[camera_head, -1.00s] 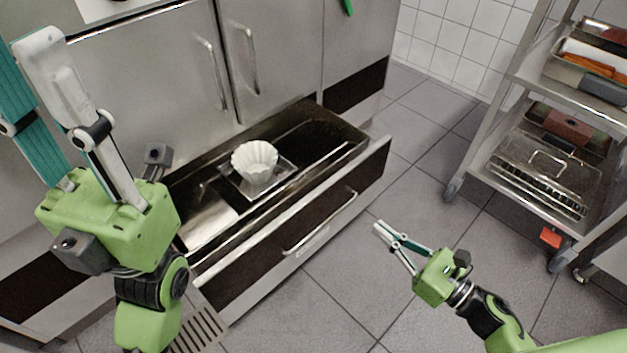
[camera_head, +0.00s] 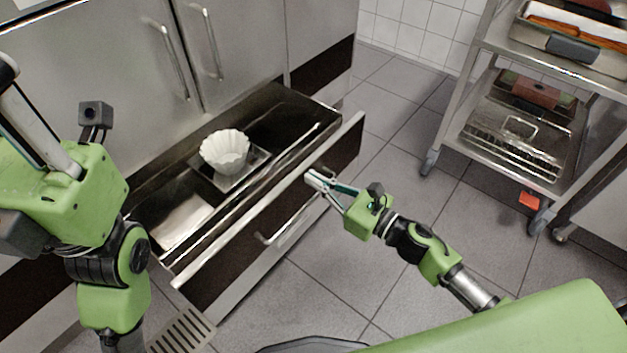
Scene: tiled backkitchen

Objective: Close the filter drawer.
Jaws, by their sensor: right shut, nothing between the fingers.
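The filter drawer (camera_head: 205,262) is pulled out from the cabinet below two doors. Its dark front has a steel top edge and a bar handle (camera_head: 285,223). Inside it are a stack of white paper filters (camera_head: 225,151) on a metal tray and a flat pale sheet (camera_head: 183,220). My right gripper (camera_head: 314,181) is shut and empty, its fingertips at the drawer front's upper right part, right of the handle; I cannot tell if they touch it. My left gripper (camera_head: 30,120) is at the left edge, partly out of frame, and its fingertips are not visible.
A steel trolley (camera_head: 470,75) with trays and a lidded pan (camera_head: 515,135) stands at the right. A floor drain grate (camera_head: 183,333) lies in front of the drawer's left end. The tiled floor between drawer and trolley is clear.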

